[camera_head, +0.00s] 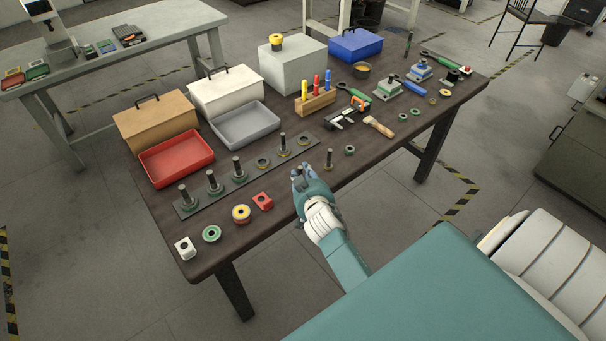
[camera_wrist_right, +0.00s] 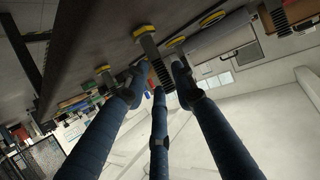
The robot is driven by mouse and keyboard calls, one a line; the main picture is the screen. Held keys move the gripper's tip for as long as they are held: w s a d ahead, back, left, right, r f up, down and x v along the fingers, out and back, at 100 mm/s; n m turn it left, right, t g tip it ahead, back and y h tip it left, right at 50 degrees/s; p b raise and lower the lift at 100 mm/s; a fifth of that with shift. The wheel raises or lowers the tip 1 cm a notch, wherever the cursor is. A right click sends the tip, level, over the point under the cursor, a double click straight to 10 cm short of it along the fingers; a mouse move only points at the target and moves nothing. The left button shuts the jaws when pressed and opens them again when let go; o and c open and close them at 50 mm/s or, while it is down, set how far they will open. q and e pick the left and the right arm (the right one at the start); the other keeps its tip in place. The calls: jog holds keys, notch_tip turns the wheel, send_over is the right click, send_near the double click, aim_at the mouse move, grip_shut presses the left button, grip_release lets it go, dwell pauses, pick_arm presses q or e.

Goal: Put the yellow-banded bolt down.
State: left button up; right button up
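My right gripper (camera_head: 303,175) is over the front edge of the bench, in front of the dark strip plate (camera_head: 225,196). In the wrist view its three fingers (camera_wrist_right: 158,82) close around the threaded shaft of a yellow-banded bolt (camera_wrist_right: 146,34). The bolt's yellow-banded end points toward the bench. In the head view the hand mostly hides this bolt. Another bolt with a yellowish base (camera_head: 284,146) stands in the plate, and one more (camera_head: 329,160) stands on the bench right of the hand. My left gripper is not in view.
Several green-based bolts (camera_head: 213,183) stand in the plate's left part. A red tray (camera_head: 176,160) and grey tray (camera_head: 246,125) lie behind it. A brush (camera_head: 379,127) lies right.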

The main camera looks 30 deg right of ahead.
jog(key=shift+o, duration=0.4)
jog(key=shift+r, duration=0.1)
jog(key=shift+s+r, duration=0.1)
jog(key=shift+r, duration=0.05)
jog(key=b+v, duration=0.1)
jog(key=v, duration=1.1)
jog(key=s+a+f+n+g+y, duration=0.2)
jog(key=s+a+f, duration=0.2)
jog(key=f, duration=0.7)
jog(key=s+a+f+n+g+y, duration=0.15)
jog(key=s+a+f, duration=0.3)
jog(key=f, duration=0.65)
jog(key=s+a+f+n+g+y, duration=0.1)
jog(key=s+a+f+g+y, duration=0.3)
jog(key=f, duration=0.7)
jog(key=s+d+f+g, duration=0.1)
jog(key=s+f, duration=0.3)
jog(key=s, duration=0.5)
jog(key=s+d+f+n+g+h, duration=0.1)
jog(key=s+f, duration=0.4)
jog(key=s, duration=0.4)
jog(key=s+d+f+n+g+h, duration=0.1)
jog(key=s+f, duration=0.4)
jog(key=s, duration=0.5)
jog(key=shift+f+g, duration=0.2)
jog(key=shift+g, duration=0.35)
